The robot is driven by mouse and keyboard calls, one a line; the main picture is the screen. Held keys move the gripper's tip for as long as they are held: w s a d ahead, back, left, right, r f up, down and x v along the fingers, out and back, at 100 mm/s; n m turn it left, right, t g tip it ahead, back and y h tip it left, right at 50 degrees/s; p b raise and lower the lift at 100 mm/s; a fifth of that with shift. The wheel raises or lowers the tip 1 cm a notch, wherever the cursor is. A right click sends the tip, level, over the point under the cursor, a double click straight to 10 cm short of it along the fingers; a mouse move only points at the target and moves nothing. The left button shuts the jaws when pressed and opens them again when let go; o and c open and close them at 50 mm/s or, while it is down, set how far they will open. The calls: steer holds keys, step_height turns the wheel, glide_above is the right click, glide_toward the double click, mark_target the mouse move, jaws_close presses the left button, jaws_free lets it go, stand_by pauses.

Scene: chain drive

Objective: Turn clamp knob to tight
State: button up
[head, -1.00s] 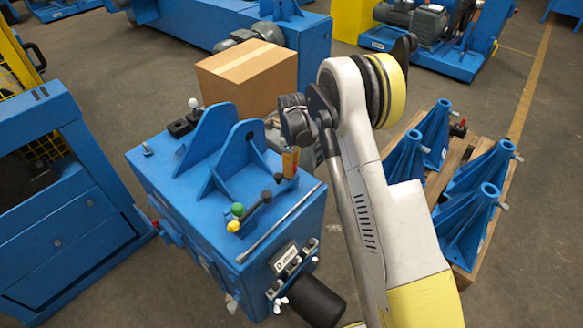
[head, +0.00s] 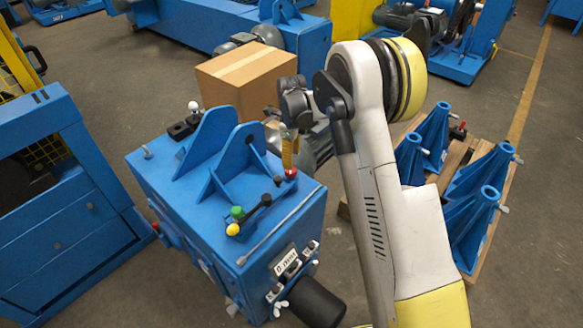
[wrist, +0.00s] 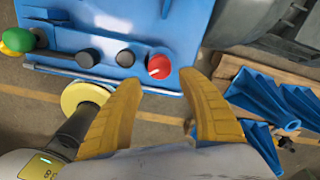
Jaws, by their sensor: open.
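A red knob (head: 291,173) sits on top of the blue machine (head: 165,185), near its right edge. It also shows in the wrist view (wrist: 159,66), round, with a pale mark on its face. Several other knobs stand in the same area: black (head: 279,181), green (head: 237,212) and yellow (head: 232,230). I cannot tell from any label which knob is the clamp knob. My gripper (head: 289,152) is open and empty, pointing down just above the red knob. In the wrist view, its two yellow fingers (wrist: 165,90) are spread, with the red knob just beyond the gap between the tips.
Two upright blue brackets (head: 238,155) stand on the machine left of my gripper. A cardboard box (head: 247,75) is behind. A thin metal rod (head: 278,226) lies along the machine's near edge. Blue stands (head: 478,220) rest on a wooden pallet at right.

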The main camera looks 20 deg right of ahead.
steer(key=shift+r, duration=2.8)
